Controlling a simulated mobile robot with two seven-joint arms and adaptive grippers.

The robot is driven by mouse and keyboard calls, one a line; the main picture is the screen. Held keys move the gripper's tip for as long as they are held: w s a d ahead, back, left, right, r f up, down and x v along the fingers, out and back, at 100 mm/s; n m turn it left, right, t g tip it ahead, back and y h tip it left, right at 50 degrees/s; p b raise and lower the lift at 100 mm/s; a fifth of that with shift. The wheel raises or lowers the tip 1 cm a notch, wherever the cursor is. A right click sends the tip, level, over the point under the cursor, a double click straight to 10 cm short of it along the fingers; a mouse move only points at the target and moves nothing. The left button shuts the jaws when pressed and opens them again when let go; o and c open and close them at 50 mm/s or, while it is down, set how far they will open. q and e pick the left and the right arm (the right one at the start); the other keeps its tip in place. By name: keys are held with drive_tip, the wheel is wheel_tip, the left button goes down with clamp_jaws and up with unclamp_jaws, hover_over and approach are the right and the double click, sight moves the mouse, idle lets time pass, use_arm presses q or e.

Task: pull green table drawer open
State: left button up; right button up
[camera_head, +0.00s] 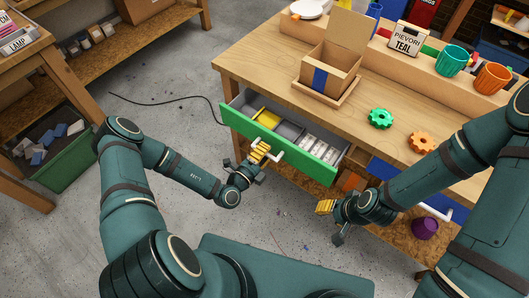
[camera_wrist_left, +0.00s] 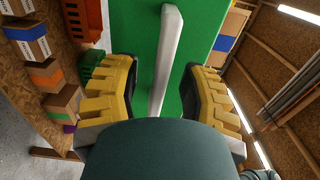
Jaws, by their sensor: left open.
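The green drawer (camera_head: 315,166) stands pulled out from the front of the wooden table (camera_head: 240,57). Grey, yellow and white contents show inside it. My left gripper (camera_head: 260,152) is at the pale bar handle (camera_head: 279,154) on the drawer front. In the left wrist view, the handle (camera_wrist_left: 165,60) runs between the spread yellow fingers of my left gripper (camera_wrist_left: 160,95), with gaps on both sides, against the green front (camera_wrist_left: 196,45). My right gripper (camera_head: 325,207) hangs in front of the table, to the right of the drawer; its finger gap is not clear.
An open cardboard box (camera_head: 329,68), a green gear (camera_head: 380,118) and an orange gear (camera_head: 421,142) are on the tabletop. A blue drawer (camera_head: 430,206) is to the right. A purple pot (camera_head: 425,228) stands below.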

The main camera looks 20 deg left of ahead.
use_arm(q)
clamp_jaws()
drive_tip(key=p+v, duration=0.2)
drive_tip(key=v, duration=0.5)
drive_tip(key=shift+s+p, duration=0.2)
drive_tip(key=shift+p, duration=0.1)
drive_tip(key=shift+a, duration=0.1)
